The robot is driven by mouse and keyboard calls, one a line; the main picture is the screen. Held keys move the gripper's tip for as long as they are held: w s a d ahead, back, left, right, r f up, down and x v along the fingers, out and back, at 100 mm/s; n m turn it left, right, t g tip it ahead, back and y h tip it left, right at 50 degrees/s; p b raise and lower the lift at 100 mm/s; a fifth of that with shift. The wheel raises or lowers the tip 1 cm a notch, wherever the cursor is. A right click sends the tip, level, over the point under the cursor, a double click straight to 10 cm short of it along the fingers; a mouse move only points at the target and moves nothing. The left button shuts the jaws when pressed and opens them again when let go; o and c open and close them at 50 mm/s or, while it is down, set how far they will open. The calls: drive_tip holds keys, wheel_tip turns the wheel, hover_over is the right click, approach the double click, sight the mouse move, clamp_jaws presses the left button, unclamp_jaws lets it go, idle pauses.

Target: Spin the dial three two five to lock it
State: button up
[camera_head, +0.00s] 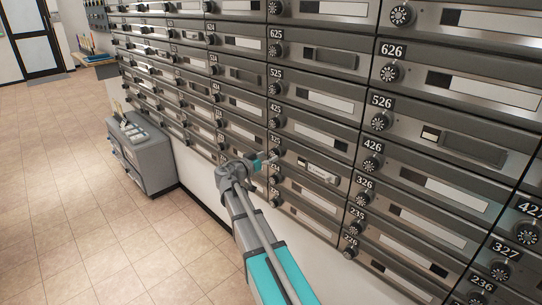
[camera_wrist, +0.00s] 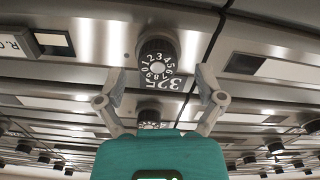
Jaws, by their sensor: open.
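The black dial (camera_wrist: 157,58) of mailbox 325 has white numbers around a pale centre and shows large in the wrist view. Its number plate (camera_wrist: 163,83), reading 325, appears upside down beside it. In the head view the dial (camera_head: 275,152) sits just below the 325 plate, close to my gripper's tip. My gripper (camera_wrist: 152,87) is open, its two grey fingers spread on either side of the dial and plate, apart from the dial. In the head view my gripper (camera_head: 265,162) is beside the mailbox wall. The dial's exact setting is too small to read.
Rows of grey mailbox doors with similar dials surround it, such as 425 above (camera_head: 275,121) and 326 to the right (camera_head: 364,198). A grey cabinet (camera_head: 143,155) stands at the left against the wall. The tiled floor (camera_head: 75,190) at left is clear.

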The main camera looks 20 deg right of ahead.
drive_tip(key=v, duration=1)
drive_tip(key=shift+a, duration=0.2)
drive_tip(key=s+f+n+g+y, duration=0.45)
drive_tip(key=s+f+y, duration=0.35)
drive_tip(key=s+f, duration=0.4)
drive_tip(key=s+a+f+n+g+y+p, duration=0.1)
drive_tip(key=s+a+f+n+g+y, duration=0.1)
drive_tip(key=s+a+f+n+y, duration=0.5)
wheel_tip(320, 180, up, 28)
drive_tip(key=s+a+y+p, duration=0.2)
drive_tip(key=p, duration=2.4)
drive_tip(key=shift+s+a, duration=0.2)
drive_tip(key=shift+s, duration=0.2)
